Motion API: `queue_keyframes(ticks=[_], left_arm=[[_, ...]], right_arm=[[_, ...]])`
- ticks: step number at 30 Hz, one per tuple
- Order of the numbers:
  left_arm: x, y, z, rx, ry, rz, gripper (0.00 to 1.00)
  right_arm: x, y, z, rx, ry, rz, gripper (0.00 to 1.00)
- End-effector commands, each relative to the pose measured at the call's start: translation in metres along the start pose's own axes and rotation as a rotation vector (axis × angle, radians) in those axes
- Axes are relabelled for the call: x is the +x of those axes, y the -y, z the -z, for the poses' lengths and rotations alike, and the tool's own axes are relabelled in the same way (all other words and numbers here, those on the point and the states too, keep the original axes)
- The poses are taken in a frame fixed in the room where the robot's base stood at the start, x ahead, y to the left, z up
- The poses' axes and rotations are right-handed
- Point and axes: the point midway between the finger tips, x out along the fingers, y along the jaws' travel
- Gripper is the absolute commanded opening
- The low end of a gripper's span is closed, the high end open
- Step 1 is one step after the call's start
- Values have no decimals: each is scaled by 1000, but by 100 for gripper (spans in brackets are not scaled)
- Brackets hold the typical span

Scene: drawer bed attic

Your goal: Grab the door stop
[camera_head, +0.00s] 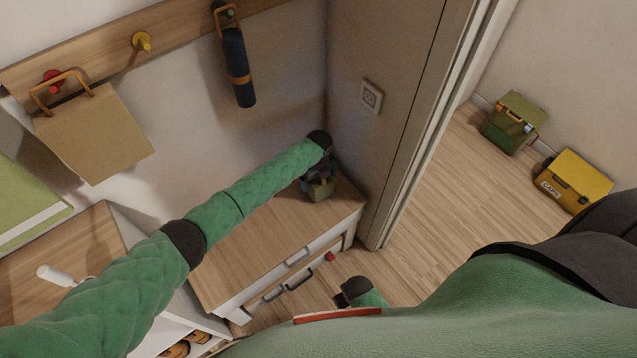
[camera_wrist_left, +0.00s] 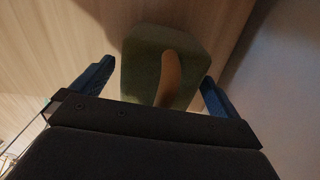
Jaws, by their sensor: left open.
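The door stop is a dark green block with a tan-orange strap; in the head view the door stop (camera_head: 320,189) sits on the wooden cabinet top near the back right corner. In the left wrist view the door stop (camera_wrist_left: 142,62) lies between the two blue fingers. My left gripper (camera_head: 317,175) is over it, partly covering it in the head view. The left gripper (camera_wrist_left: 155,85) is open, with one finger on each side and visible gaps. My right gripper (camera_head: 350,292) seems to be the dark end below the drawers; its fingers cannot be made out.
The cabinet (camera_head: 250,255) has drawers with grey handles. A wall and door frame (camera_head: 395,110) stand close right of the door stop. A blue rolled item (camera_head: 238,68) and a tan bag (camera_head: 93,135) hang from pegs. Green (camera_head: 514,123) and yellow (camera_head: 573,181) boxes stand on the floor.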

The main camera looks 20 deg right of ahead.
Motion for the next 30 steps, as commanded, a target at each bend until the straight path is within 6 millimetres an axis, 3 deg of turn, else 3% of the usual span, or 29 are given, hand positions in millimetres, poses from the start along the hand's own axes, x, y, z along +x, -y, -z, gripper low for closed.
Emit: queue_keyframes(ticks=[7,19,30], left_arm=[[1,0,0,0,0,1,98],[1,0,0,0,0,1,20],[-5,2,0,-1,1,3,20]], right_arm=[[1,0,0,0,0,0,0],[1,0,-2,0,2,0,0],[-1,0,-1,0,-3,0,0]])
